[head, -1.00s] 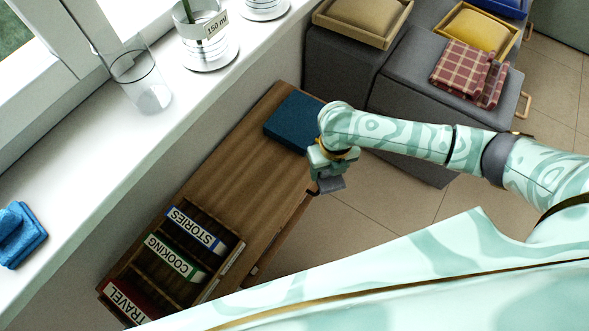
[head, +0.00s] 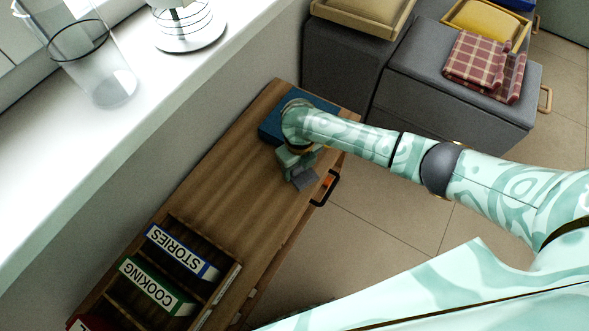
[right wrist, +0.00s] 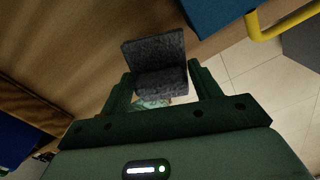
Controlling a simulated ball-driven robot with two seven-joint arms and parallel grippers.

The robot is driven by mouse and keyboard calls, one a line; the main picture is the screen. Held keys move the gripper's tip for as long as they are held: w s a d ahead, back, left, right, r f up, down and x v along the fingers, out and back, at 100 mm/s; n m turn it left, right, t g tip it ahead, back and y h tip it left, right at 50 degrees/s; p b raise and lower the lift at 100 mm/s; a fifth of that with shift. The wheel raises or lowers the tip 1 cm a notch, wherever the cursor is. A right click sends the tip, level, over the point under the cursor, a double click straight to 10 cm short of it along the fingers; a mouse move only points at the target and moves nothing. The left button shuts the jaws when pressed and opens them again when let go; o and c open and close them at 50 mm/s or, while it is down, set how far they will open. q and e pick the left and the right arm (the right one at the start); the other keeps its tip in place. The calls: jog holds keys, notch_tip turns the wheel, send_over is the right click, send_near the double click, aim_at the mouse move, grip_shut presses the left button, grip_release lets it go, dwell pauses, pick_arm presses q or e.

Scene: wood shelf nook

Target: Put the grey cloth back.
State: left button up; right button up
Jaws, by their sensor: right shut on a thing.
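The grey cloth (head: 304,181) is a small folded piece at the fingertips of my right gripper (head: 296,167). In the right wrist view the dark grey cloth (right wrist: 155,62) is pinched between the two green fingers and stands out past them with a fold. My right gripper is shut on it, over the front edge of the wooden shelf top (head: 225,160). I cannot tell the exact height above the wood. My left gripper is not in view.
A dark blue box (head: 270,130) lies at the shelf's far end, partly hidden by my right arm. A divided book rack (head: 232,275) stands at the near end. A dark handle (head: 326,188) juts from the shelf front. The wood between is clear. A plaid cloth (head: 475,60) lies on a grey bench.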

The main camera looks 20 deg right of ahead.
aim_at(297, 171)
jog(key=shift+w+a+f, duration=0.1)
jog(key=shift+w+f, duration=0.1)
jog(key=shift+f, duration=0.15)
jog(key=f+b, duration=0.2)
jog(key=f, duration=0.1)
jog(key=shift+w+a+f+b, duration=0.1)
jog(key=shift+w+f+b, duration=0.1)
jog(key=shift+f+b, duration=0.15)
jog(key=shift+r, duration=0.3)
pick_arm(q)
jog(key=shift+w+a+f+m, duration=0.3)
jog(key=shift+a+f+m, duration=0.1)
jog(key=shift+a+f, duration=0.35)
pick_arm(e)
jog(key=shift+f, duration=0.15)
jog(key=o, duration=0.7)
jog(key=shift+f, duration=0.1)
jog(key=o, duration=0.4)
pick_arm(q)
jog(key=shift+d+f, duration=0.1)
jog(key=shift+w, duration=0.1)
